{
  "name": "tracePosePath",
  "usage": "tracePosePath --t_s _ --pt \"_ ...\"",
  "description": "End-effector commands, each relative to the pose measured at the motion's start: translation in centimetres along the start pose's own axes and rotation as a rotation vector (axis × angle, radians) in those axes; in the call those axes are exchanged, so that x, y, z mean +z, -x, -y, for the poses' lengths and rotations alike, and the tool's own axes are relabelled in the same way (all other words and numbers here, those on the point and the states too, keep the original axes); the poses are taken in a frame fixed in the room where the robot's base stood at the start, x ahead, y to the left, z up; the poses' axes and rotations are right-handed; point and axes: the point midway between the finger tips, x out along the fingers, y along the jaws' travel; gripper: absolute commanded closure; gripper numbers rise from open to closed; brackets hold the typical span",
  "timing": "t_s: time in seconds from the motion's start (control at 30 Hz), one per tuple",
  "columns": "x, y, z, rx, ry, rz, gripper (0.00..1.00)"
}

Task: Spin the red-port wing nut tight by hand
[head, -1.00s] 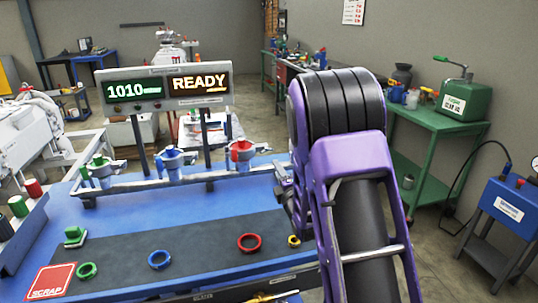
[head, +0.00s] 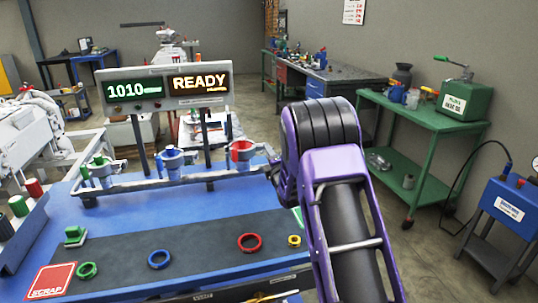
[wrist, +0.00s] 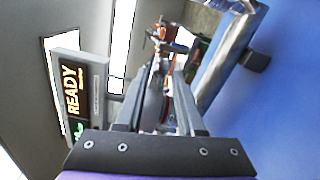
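The red port (head: 242,152) stands at the right end of the grey rail over the blue bench (head: 105,208). Its red top shows in the head view, but the wing nut is too small to make out separately. The grey rail (wrist: 226,62) runs beside the fingers on the right.
Blue (head: 173,160) and green (head: 101,168) ports stand left along the rail. The READY display (head: 200,82) rises behind. Red (head: 250,243), blue (head: 160,259), green (head: 87,270) and yellow (head: 294,241) rings lie on the dark mat. A green table (head: 445,120) is at right.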

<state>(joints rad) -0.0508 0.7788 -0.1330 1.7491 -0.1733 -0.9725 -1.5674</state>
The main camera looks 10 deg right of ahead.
Motion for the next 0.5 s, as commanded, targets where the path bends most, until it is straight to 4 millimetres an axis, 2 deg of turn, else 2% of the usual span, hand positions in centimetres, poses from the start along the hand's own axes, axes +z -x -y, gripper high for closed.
tracePosePath --t_s 0.03,0.23,0.5 --pt "0.01 0.01 -0.01 0.000 0.000 0.000 0.64" --pt "0.01 0.02 -0.03 0.001 0.000 0.000 1.00" --pt "0.01 0.03 -0.03 0.001 0.000 0.000 1.00"
